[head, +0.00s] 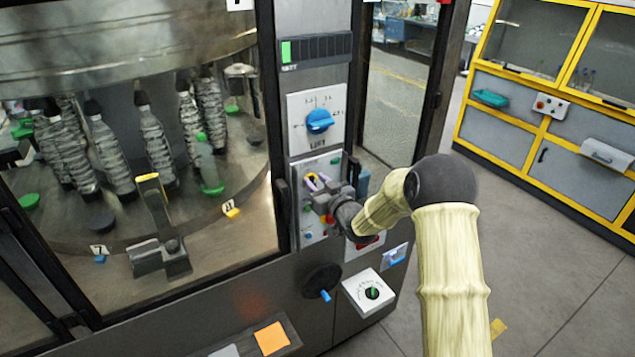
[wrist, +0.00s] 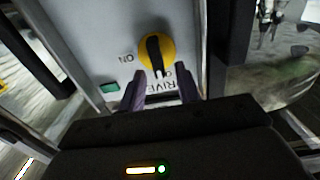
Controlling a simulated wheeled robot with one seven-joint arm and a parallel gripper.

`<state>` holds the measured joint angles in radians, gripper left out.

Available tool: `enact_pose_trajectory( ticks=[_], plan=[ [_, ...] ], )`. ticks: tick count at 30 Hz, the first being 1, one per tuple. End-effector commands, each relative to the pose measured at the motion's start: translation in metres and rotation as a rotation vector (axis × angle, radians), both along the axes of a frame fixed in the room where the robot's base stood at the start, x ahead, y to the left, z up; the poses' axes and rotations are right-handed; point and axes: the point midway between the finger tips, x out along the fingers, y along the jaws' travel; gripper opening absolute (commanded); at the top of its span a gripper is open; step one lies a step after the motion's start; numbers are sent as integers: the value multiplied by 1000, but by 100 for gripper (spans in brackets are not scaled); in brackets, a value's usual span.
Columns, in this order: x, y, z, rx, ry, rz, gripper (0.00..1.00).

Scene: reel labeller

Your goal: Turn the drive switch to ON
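The drive switch (wrist: 154,50) is a black bar knob on a yellow disc, set in a pale panel. In the wrist view its bar runs nearly up and down, tilted slightly, and its lower end lies by a partly hidden label. The inverted "ON" label (wrist: 126,57) is left of the disc, and the inverted "DRIVE" label is below it. My gripper (wrist: 163,88) has two purple fingers, apart with nothing between them, just below the knob. In the head view my gripper (head: 316,182) is at the panel and hides most of the switch.
A blue LIFT knob (head: 319,121) is on the panel above. A green button (wrist: 109,88) sits left of my fingers in the wrist view. Below are a black handwheel (head: 322,280) and a white dial box (head: 370,292). Glass with bottles behind it is at left.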

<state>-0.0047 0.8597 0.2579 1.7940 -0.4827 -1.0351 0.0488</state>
Motion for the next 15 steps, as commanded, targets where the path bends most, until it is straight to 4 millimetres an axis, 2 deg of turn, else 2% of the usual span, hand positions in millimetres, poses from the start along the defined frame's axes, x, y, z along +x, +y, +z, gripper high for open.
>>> enact_pose_trajectory(
  ticks=[1, 5, 15],
  plan=[
    [0, 0, 0, 0, 0, 0, 24],
    [0, 0, 0, 0, 0, 0, 0],
    [0, -1, -1, 14, 10, -1, 0]
  ],
)
